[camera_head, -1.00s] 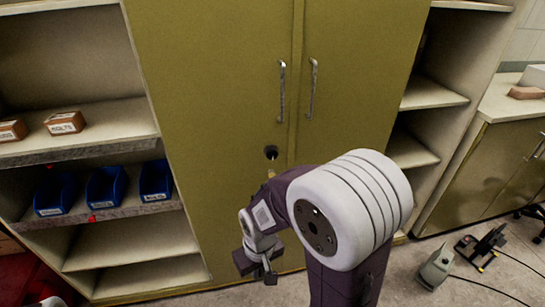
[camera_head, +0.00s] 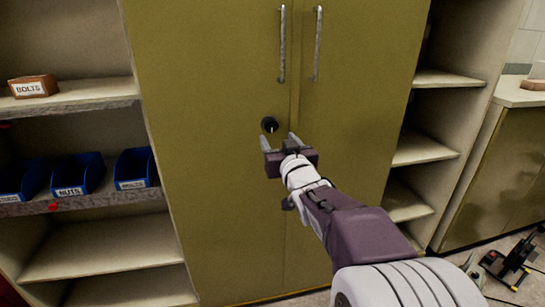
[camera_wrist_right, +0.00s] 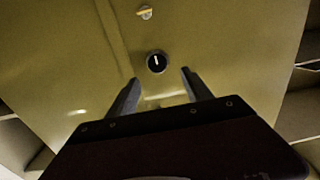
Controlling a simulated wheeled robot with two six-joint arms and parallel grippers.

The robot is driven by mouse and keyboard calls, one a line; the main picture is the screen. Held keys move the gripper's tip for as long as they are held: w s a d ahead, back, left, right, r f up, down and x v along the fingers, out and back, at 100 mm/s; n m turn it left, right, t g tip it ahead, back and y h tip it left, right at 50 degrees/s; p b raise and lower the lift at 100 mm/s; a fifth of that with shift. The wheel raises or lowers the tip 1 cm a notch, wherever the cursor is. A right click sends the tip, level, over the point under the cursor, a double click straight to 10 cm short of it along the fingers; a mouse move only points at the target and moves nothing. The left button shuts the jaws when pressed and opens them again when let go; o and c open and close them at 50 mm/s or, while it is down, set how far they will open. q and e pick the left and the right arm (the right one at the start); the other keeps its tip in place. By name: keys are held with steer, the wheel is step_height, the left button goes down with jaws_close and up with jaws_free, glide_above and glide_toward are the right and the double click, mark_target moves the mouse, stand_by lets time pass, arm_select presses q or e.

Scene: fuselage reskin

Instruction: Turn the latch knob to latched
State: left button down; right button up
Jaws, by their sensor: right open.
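The latch knob (camera_head: 269,125) is a small round black knob on the left door of the olive-yellow cabinet (camera_head: 215,190), near the door seam and below the handles. In the right wrist view the knob (camera_wrist_right: 157,62) shows a white mark that points nearly straight up. My right gripper (camera_head: 280,143) is open and empty, just below and a little right of the knob in the head view. In the wrist view its two fingers (camera_wrist_right: 157,82) stand apart to either side, with the knob beyond and between their tips. I see no contact. My left gripper is not in view.
Two metal door handles (camera_head: 282,45) stand above the knob. Open shelves with blue bins (camera_head: 78,174) and a BOLTS box (camera_head: 33,86) are on the left. More shelves (camera_head: 422,148) and a counter (camera_head: 520,92) are on the right. The cabinet front around the knob is clear.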

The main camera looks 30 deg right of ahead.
mark_target(272, 127)
steer(key=x, duration=0.9)
steer(key=shift+d+f, duration=0.15)
steer(key=shift+d, duration=0.05)
steer(key=shift+s, duration=0.1)
jaws_close()
